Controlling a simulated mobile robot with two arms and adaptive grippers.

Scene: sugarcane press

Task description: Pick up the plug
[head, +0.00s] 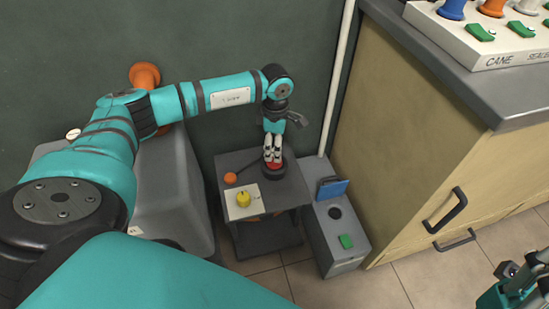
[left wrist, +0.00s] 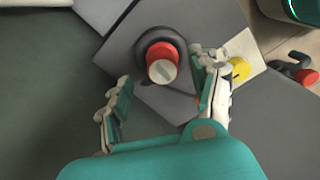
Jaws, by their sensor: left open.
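A red round piece with a pale grey top, likely the plug (left wrist: 163,66), sits in a round black ring on a grey stand (left wrist: 125,58). In the head view the red piece (head: 273,166) shows only in part below the fingers. My left gripper (left wrist: 163,88) is open, its fingers pointing down at the stand. In the left wrist view one finger is left of the red piece and the other just right of it. Whether they touch it I cannot tell. My right gripper (head: 518,284) shows only in part at the lower right; its fingers are unclear.
A yellow knob (head: 243,199) sits on a white plate beside the red piece. An orange ball (head: 230,178) is at the stand's left. A grey box (head: 336,240) with a blue piece and green button stands right, beside a wooden cabinet (head: 420,150). A dark wall is behind.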

